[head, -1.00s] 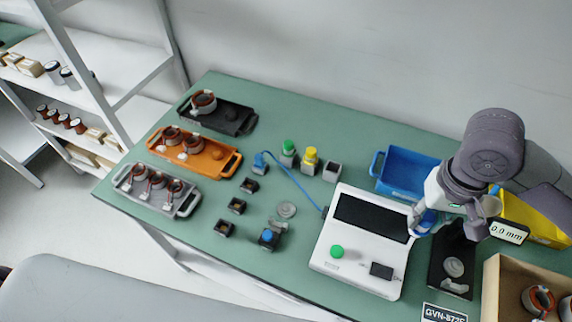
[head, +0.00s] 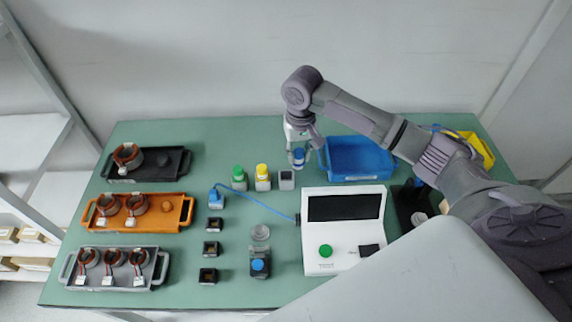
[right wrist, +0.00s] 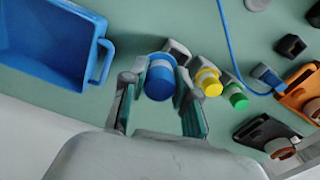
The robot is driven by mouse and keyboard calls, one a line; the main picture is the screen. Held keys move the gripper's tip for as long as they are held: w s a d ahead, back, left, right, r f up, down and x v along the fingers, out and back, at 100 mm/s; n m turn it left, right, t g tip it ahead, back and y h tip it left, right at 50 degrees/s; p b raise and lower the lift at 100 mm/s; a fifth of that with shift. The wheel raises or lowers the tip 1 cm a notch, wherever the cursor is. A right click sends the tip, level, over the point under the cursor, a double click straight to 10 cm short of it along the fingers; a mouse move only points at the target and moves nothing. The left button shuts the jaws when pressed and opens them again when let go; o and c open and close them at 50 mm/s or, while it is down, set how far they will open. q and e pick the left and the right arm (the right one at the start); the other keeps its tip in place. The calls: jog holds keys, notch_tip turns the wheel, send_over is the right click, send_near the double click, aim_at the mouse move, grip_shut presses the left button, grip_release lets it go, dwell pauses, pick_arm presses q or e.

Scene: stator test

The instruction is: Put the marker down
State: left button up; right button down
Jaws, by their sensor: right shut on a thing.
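The marker with a blue cap (head: 299,157) is between the fingers of my right gripper (head: 300,153), held above the back of the green table. In the right wrist view the blue marker (right wrist: 160,80) sits between both fingers, close to a grey holder (right wrist: 178,50). In the head view this small grey holder (head: 286,180) has a dark top and stands just below and left of the blue bin. Beside it, a yellow-capped marker (head: 262,172) and a green-capped marker (head: 238,174) stand in similar grey holders. My left gripper is not in view.
A blue bin (head: 358,178) stands right of the holders. A white tester (head: 315,262) with a dark screen is in front, joined by a blue cable to a small blue part (head: 215,194). Black, orange (head: 178,222) and grey trays line the left side.

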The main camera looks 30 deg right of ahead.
jog(key=a+f, duration=0.1)
jog(key=w+f+p, duration=0.1)
jog(key=f, duration=0.1)
jog(key=a+f, duration=0.1)
jog(key=f, duration=0.1)
jog(key=shift+w+a, duration=0.3)
jog(key=shift+f, duration=0.35)
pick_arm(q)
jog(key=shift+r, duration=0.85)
pick_arm(e)
jog(key=shift+f, duration=0.15)
jog(key=shift+f, duration=0.4)
jog(key=c, duration=0.9)
grip_release()
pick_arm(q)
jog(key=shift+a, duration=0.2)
pick_arm(e)
jog(key=shift+o, duration=0.2)
jog(key=shift+r, duration=0.1)
